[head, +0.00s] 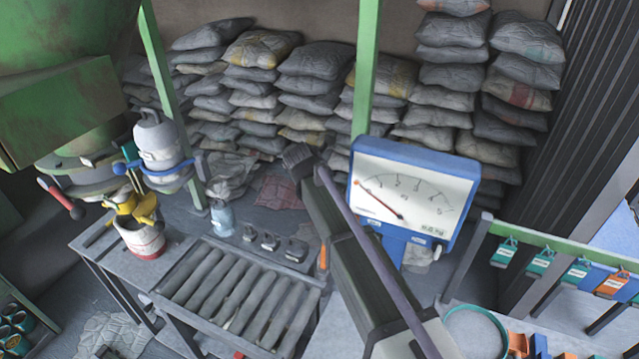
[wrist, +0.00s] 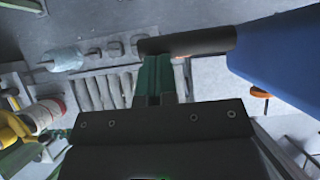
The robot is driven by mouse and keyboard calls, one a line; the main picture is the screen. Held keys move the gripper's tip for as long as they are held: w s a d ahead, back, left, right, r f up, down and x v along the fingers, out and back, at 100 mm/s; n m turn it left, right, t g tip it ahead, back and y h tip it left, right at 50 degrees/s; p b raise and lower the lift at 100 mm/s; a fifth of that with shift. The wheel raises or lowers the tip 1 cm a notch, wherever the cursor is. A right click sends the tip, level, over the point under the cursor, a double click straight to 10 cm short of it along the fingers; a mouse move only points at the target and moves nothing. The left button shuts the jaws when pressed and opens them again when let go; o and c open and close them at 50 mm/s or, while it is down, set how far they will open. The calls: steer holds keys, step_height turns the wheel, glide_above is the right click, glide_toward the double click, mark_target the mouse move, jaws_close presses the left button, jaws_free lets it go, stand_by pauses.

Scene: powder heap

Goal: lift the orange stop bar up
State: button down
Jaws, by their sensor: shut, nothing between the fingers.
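A small upright orange piece (head: 323,257), which looks like the stop bar, shows at the right end of the roller conveyor (head: 163,287), partly behind my arm. In the wrist view a flat orange piece (wrist: 260,92) lies below the blue housing; I cannot tell if it is the same part. My gripper (head: 297,155) is up and away from the orange piece, in front of the sacks, shut and empty.
A blue-framed dial scale (head: 415,190) stands close to the right of my arm. Several small weights (head: 269,241) and a pale blue bottle (head: 222,217) are behind the rollers. A red-and-white bucket (head: 140,238) stands at the left. A green post (head: 366,70) rises behind.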

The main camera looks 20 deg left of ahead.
steer(key=s+p+v, duration=0.1)
steer(key=p+v, duration=0.9)
steer(key=v, duration=0.3)
steer(key=shift+f, duration=0.35)
